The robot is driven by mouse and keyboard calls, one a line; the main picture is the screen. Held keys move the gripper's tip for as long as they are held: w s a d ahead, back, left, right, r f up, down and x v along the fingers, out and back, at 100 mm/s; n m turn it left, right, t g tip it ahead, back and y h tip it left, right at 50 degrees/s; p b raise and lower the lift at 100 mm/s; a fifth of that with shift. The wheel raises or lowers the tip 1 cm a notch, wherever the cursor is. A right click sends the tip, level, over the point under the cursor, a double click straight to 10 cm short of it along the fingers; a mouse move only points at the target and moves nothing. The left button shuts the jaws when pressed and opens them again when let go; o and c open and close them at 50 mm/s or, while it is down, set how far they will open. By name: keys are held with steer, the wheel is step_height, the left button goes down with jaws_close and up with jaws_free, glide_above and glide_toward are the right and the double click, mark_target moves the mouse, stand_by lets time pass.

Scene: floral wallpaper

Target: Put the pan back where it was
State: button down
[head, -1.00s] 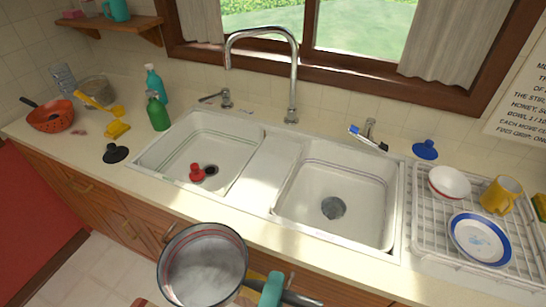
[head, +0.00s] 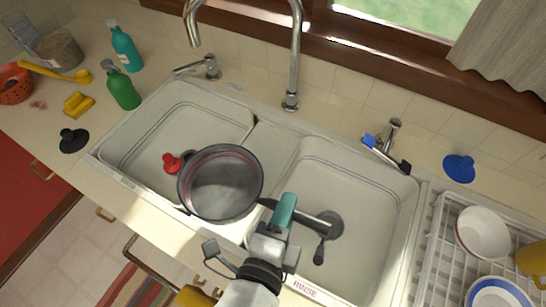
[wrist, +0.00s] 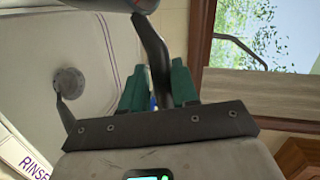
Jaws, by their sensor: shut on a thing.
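The pan (head: 220,185) is round and grey with a dark rim and a thin red line inside. In the head view it hangs over the right part of the left basin (head: 140,165) and the divider. Its dark handle (head: 312,218) points right, over the right basin (head: 375,215). My gripper (head: 284,210) has teal fingers and is shut on the handle. In the wrist view the handle (wrist: 154,60) runs between the fingers (wrist: 157,88), and a bit of the pan (wrist: 120,4) shows at the top. Whether the pan touches the sink, I cannot tell.
A red plug (head: 171,162) lies in the left basin. A tall faucet (head: 296,55) stands behind the divider. A blue-handled brush (head: 385,153) lies by a small tap. A dish rack (head: 432,250) with bowls is at right. Green (head: 124,90) and teal bottles (head: 125,47) stand at left.

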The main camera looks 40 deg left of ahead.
steer(key=w+a+f+b, duration=0.1)
steer(key=w+a+f, duration=0.4)
steer(key=w+f, duration=0.7)
steer(key=shift+w+f, duration=0.3)
steer(key=shift+w, duration=0.05)
steer(key=c, duration=0.8)
jaws_free()
steer(key=shift+d+f, duration=0.1)
steer(key=shift+c, duration=0.2)
steer(key=v, duration=1.2)
